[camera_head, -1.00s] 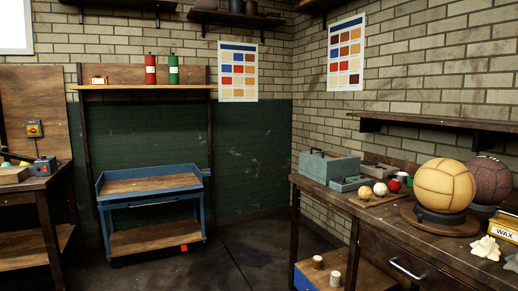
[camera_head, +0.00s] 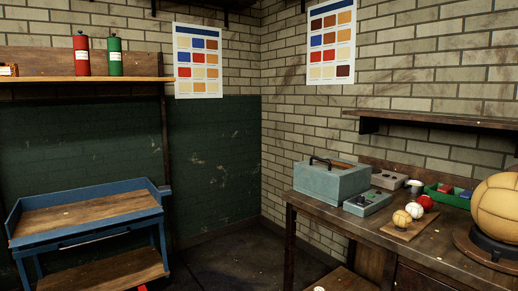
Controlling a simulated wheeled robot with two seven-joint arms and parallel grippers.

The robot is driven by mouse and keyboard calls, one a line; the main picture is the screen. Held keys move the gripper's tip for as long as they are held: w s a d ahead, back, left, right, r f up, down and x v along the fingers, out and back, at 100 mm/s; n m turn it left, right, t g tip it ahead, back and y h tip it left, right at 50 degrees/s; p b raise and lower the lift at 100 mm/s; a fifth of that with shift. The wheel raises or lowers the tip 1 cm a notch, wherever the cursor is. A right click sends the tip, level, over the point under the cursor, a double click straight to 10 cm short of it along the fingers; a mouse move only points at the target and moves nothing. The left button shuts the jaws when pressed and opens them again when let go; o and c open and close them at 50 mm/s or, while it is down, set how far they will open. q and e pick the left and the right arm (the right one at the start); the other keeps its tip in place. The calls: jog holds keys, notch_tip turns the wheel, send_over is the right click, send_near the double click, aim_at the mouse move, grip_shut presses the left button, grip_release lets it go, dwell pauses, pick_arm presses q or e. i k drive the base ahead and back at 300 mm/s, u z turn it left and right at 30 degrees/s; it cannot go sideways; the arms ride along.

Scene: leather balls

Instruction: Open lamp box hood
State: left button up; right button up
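A grey-blue metal box (camera_head: 331,184) with a dark handle on its lid, probably the lamp box, stands at the far left end of the wooden workbench. Its lid looks closed. A small grey control box (camera_head: 367,203) with knobs sits right in front of it. Neither of my grippers shows in the head view.
The workbench (camera_head: 335,214) also bears a small board (camera_head: 406,232) with little balls, a green tray (camera_head: 447,194), a grey unit (camera_head: 389,180) and a large tan ball (camera_head: 500,210) on a stand. A wall shelf (camera_head: 440,119) hangs above. A blue cart (camera_head: 85,213) stands left; floor between is clear.

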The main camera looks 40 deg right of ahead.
aim_at(336, 179)
jog(key=z, duration=0.3)
jog(key=i, duration=1.85)
jog(key=z, duration=1)
